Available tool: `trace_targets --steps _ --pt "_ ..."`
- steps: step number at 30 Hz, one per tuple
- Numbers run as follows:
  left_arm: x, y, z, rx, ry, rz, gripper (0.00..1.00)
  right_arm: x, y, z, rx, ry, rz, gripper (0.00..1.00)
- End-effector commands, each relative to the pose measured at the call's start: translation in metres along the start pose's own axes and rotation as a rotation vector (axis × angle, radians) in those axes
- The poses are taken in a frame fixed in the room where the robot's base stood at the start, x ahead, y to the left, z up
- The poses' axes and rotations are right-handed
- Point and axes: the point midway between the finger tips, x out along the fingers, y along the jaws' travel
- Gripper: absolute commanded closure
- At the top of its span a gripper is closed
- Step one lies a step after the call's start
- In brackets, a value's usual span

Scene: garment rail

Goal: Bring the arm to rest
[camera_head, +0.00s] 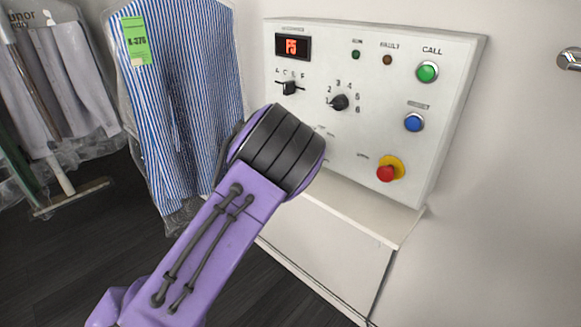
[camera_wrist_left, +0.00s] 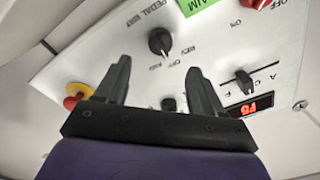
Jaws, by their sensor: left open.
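My left arm (camera_head: 230,210) rises from the bottom left in the head view and ends in front of the white control panel (camera_head: 370,60). The arm hides its gripper there. In the left wrist view my left gripper (camera_wrist_left: 158,68) is open, with nothing between its fingers. Its two fingers point toward the panel face, and a black knob (camera_wrist_left: 159,41) shows beyond the fingertips. I cannot tell how far the fingertips are from the panel. My right gripper is in neither view.
The panel carries a red-lit display (camera_head: 292,47), a numbered rotary knob (camera_head: 339,102), a green button (camera_head: 428,71), a blue button (camera_head: 414,122) and a red emergency button (camera_head: 386,173). A bagged striped shirt (camera_head: 180,90) hangs left of the arm. Grey garments (camera_head: 60,90) hang farther left.

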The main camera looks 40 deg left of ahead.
Motion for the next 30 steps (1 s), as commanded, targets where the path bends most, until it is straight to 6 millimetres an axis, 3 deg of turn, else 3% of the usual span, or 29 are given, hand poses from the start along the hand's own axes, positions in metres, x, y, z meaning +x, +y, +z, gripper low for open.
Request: trace_targets --steps 6,23,25,26,30 --pt "-0.019 0.000 0.000 -0.001 0.000 -0.001 0.32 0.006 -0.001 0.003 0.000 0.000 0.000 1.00" --pt "-0.019 0.000 0.003 -0.035 -0.016 -0.001 0.32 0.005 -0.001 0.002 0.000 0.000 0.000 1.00" --pt "-0.027 0.001 0.022 -0.136 -0.098 -0.069 0.32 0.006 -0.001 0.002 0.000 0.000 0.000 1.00" --pt "-0.035 0.012 0.037 -0.216 -0.154 -0.103 0.32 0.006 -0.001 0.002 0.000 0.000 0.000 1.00" --pt "-0.087 0.098 0.112 -0.518 -0.441 -0.188 0.32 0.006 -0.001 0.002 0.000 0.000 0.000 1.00"
